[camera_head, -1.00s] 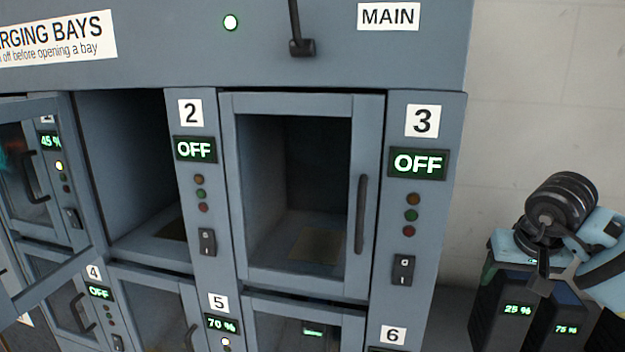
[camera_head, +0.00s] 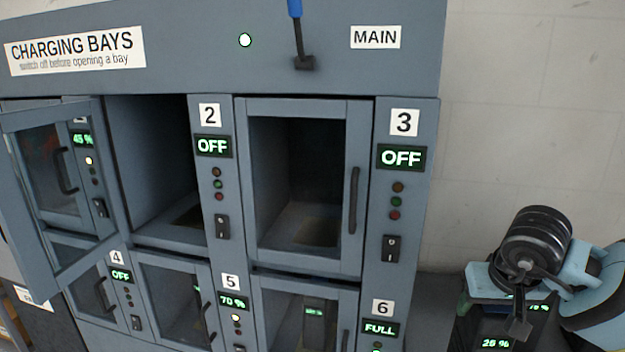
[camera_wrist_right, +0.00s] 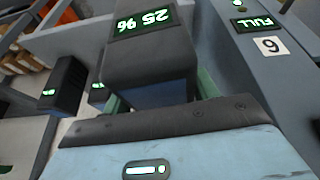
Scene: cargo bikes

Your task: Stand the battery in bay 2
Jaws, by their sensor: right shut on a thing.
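Bay 2 (camera_head: 155,165) is the upper compartment left of the "2" label in the head view. Its glazed door (camera_head: 50,190) is swung open to the left, in front of bay 1. Bay 2 looks empty, and its display (camera_head: 213,146) reads OFF. A dark battery (camera_head: 478,328) reading 25 % is at the lower right. My right gripper (camera_head: 500,304) is shut on it from above; the wrist view shows the battery (camera_wrist_right: 150,65) between the green-edged fingers. Its lower end is out of the head view. My left gripper is not in view.
Bay 3 (camera_head: 300,180) has its door shut and reads OFF. Bays 4, 5 and 6 are below. A lever (camera_head: 300,45) hangs beside the MAIN label. A 75 % display shows partly behind my gripper. Other dark batteries (camera_wrist_right: 60,85) stand left in the wrist view.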

